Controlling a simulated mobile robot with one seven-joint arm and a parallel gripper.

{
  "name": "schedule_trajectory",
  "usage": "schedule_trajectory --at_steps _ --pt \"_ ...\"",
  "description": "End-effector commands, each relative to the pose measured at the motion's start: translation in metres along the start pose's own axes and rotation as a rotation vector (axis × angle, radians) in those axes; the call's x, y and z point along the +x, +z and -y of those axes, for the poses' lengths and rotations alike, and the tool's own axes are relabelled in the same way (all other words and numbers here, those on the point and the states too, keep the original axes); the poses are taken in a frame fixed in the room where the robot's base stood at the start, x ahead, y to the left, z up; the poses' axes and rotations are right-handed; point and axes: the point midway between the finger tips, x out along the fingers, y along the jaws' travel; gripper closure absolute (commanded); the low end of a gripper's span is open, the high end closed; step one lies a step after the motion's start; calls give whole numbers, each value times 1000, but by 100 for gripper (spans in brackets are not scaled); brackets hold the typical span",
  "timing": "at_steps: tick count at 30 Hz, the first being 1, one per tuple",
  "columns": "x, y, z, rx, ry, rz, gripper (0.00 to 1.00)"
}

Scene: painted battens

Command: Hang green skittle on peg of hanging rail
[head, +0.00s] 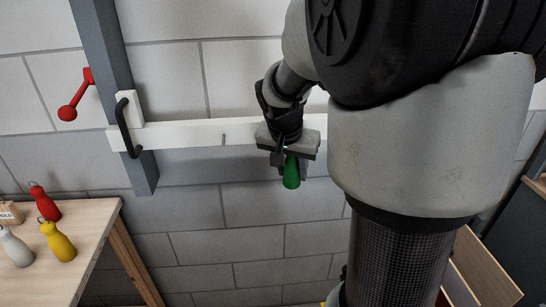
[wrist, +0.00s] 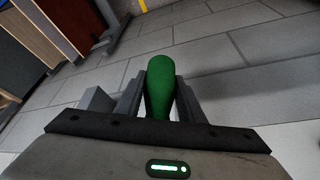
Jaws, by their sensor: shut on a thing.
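The green skittle (head: 291,172) is in my gripper (head: 283,160), its rounded end pointing down in the head view. My gripper is shut on it, in front of the white rail (head: 190,133) that crosses the block wall. In the wrist view the green skittle (wrist: 160,88) sits between the two fingers of my gripper (wrist: 158,100). The rail carries a black handle-shaped piece (head: 127,125) at its left end. My arm hides the rail's right part, and I cannot make out a peg or whether the skittle touches anything.
A wooden table (head: 88,240) at lower left holds a red skittle (head: 45,204), a yellow skittle (head: 58,242) and a grey-white skittle (head: 16,247). A grey post (head: 106,60) stands behind the rail's left end, with a red lever (head: 77,95) beside it. An open wooden box (head: 480,268) is at lower right.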

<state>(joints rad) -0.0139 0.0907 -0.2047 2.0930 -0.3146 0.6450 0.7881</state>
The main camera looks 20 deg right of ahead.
Motion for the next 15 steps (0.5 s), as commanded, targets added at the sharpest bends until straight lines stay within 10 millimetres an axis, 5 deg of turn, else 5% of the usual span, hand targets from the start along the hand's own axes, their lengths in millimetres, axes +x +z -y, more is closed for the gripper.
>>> schedule_trajectory --at_steps 5,6,9,15 --pt "6 2 0 -5 2 3 89" --pt "6 2 0 -5 2 3 62" --pt "7 2 0 -5 2 3 45" --pt "7 3 0 -4 2 4 43"
